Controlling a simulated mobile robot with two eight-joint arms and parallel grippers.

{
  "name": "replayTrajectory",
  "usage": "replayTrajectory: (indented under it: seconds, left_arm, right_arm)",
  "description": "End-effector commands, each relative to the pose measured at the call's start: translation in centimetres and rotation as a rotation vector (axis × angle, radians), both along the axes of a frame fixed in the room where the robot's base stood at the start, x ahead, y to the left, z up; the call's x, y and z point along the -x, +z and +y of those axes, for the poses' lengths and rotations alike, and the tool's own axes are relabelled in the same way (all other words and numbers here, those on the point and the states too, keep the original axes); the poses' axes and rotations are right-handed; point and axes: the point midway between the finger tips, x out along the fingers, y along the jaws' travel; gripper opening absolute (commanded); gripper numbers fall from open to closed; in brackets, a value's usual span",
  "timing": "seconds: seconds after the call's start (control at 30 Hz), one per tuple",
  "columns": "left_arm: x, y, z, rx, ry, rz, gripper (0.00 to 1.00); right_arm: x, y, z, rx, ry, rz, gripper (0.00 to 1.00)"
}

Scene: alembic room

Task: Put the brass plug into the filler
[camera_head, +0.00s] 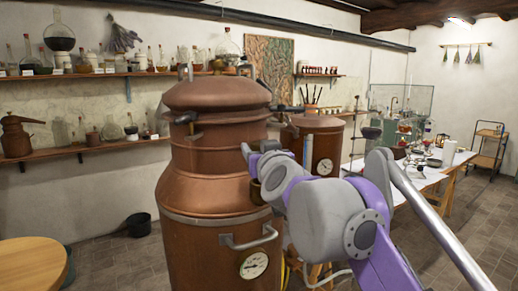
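A large copper still (215,190) stands in the middle of the view. A short dark brass fitting (186,118) juts out at the left of its neck; I cannot tell whether this is the filler. My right arm, grey and purple, comes in from the lower right and reaches across the still's right side. My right gripper (249,160) is at the still's shoulder, partly hidden by my wrist. It is too small to tell whether it is open or holds anything. I cannot make out the brass plug. My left gripper is not in view.
A second copper vessel (322,140) stands behind on the right, beside a white table (415,178) with glassware. Wall shelves (85,147) hold flasks at left. Floor between bucket and still is clear.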

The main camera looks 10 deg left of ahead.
Motion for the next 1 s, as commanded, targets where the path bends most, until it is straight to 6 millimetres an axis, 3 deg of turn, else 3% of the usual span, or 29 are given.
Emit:
replayTrajectory:
  seconds: [0.97,1.0]
  left_arm:
    - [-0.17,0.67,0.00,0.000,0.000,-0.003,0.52]
    - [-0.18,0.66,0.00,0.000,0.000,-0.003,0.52]
  right_arm:
    - [-0.10,0.34,-0.09,-0.004,-0.005,-0.004,0.00]
    - [-0.10,0.34,-0.09,-0.004,-0.005,-0.004,0.64]
